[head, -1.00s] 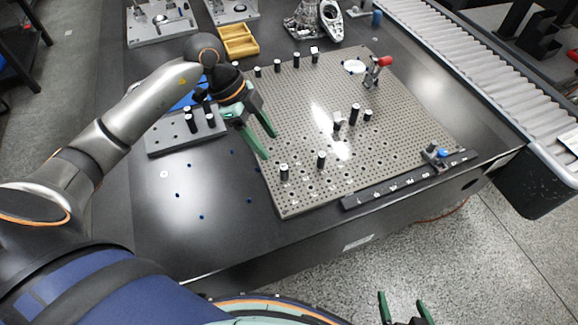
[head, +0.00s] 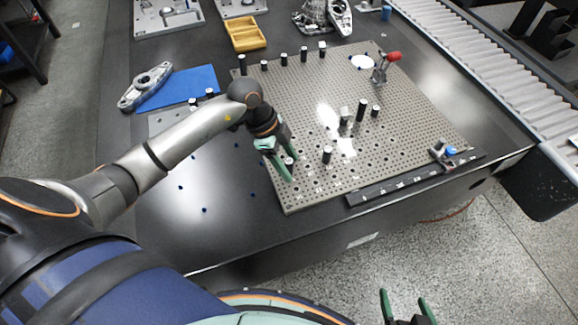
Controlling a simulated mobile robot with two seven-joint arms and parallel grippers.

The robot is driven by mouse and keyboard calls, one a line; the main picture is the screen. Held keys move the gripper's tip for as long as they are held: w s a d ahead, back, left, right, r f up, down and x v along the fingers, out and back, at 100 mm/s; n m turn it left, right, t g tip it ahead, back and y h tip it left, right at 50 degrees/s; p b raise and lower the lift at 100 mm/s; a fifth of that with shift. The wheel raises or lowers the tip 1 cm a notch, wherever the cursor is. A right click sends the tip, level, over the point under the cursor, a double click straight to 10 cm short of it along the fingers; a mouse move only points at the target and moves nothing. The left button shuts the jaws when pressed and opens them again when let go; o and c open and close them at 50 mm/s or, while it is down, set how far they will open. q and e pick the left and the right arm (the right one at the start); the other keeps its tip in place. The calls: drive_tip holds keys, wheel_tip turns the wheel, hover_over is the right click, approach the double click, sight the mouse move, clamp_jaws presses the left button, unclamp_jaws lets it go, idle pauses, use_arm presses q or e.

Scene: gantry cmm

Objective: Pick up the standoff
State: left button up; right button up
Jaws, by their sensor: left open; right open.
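Several black standoffs with pale tops stand upright on a grey perforated plate (head: 400,150). One standoff (head: 289,163) is at the plate's front left, with another standoff (head: 327,154) to its right. My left gripper (head: 293,168) has green fingers and is open. Its fingers are at the front-left standoff, which shows between them and is partly hidden; I cannot tell whether they touch it. Taller standoffs (head: 361,110) stand near the plate's middle, and more stand along the back edge. My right gripper (head: 408,306) is open and empty at the bottom edge, away from the table.
A red-handled clamp (head: 381,68) stands at the plate's back right, and a blue-tipped clamp (head: 440,150) at its front right. A dark labelled strip (head: 415,178) lies along the front edge. A yellow tray (head: 246,34), blue mat (head: 180,88) and metal casting (head: 145,86) lie behind.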

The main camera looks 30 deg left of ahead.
use_arm(q)
drive_tip(key=shift+d+f, duration=0.1)
drive_tip(key=shift+f, duration=0.15)
clamp_jaws()
idle(0.5)
